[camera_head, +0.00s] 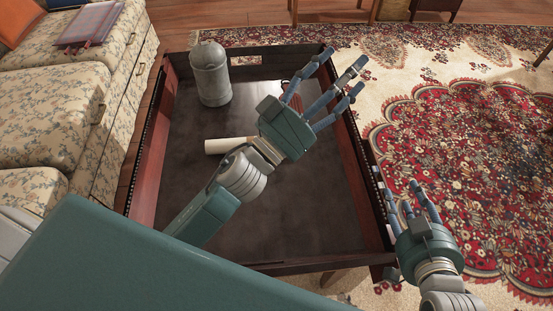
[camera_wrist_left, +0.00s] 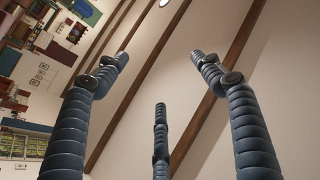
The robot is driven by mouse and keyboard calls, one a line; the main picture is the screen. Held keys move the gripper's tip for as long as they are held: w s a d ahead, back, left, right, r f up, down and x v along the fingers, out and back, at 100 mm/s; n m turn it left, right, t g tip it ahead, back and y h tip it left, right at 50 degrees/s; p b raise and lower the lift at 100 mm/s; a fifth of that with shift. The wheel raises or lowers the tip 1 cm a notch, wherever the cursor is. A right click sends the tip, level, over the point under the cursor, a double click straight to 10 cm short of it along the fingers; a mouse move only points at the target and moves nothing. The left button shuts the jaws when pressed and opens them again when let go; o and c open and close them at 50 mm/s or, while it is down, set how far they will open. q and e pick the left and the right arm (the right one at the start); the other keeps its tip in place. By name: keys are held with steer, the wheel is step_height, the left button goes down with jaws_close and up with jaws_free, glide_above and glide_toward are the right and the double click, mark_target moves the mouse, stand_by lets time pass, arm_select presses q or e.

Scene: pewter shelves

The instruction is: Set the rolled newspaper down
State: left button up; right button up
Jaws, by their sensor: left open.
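The rolled newspaper appears to be the pale cylinder (camera_head: 224,145) lying on the dark top of the low wooden table (camera_head: 250,222). Its right part is hidden behind my left arm. My left gripper (camera_head: 346,74) is over the table's right side, up and right of the cylinder and apart from it. Its fingers are spread and empty. The left wrist view also shows these open fingers (camera_wrist_left: 160,85), with nothing between them. My right gripper (camera_head: 410,186) is beside the table's right front corner, with its fingers apart and empty.
A grey canister (camera_head: 210,76) stands at the table's back left. A small reddish object (camera_head: 286,86) is partly hidden behind my left fingers. The table has a raised rim. A floral sofa (camera_head: 60,110) is on the left and a patterned rug (camera_head: 470,160) on the right.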

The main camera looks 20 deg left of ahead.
arm_select(q)
steer(key=s+a+f+n+g+y, duration=0.2)
steer(key=a+f+n+y, duration=0.3)
steer(key=a+f+y, duration=0.45)
steer(key=s+f+g, duration=0.5)
steer(key=s+f, duration=0.2)
steer(key=f, duration=0.4)
steer(key=shift+f+h, duration=0.2)
steer(key=shift+h, duration=0.25)
steer(key=shift+s, duration=0.15)
